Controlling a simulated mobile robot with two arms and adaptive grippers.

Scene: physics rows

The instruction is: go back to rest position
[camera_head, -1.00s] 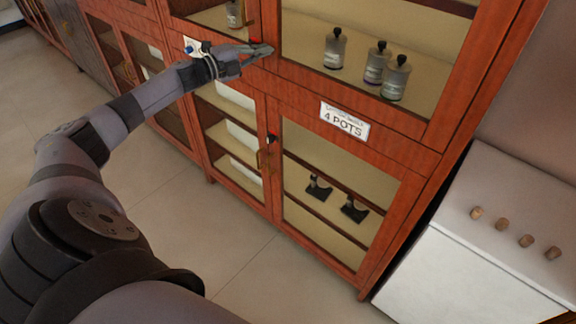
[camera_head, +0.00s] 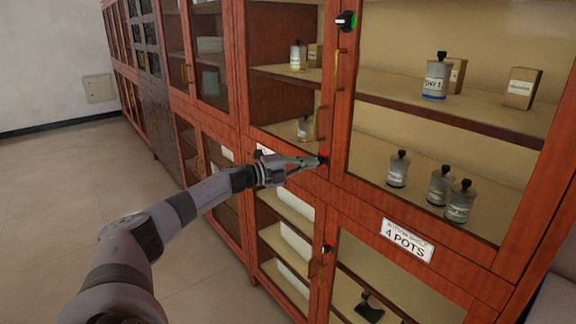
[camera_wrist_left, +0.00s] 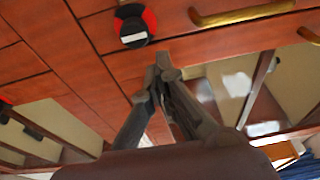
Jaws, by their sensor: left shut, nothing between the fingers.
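My left gripper (camera_head: 312,162) reaches out from the lower left in the head view. Its fingers are together and empty, with the tips in front of the cabinet's wooden frame, close to a red-marked black knob (camera_head: 323,159). I cannot tell whether they touch it. In the left wrist view the closed fingers (camera_wrist_left: 160,72) point at the red wood, just below a black and red knob (camera_wrist_left: 134,25). My right gripper is not in view.
A red wooden cabinet (camera_head: 341,100) with glass doors fills the right side. Bottles (camera_head: 398,170) and boxes (camera_head: 522,88) stand on its shelves. A label (camera_head: 408,240) reads "4 POTS". A brass handle (camera_wrist_left: 240,14) is near the fingers. The tiled floor (camera_head: 60,190) at left is clear.

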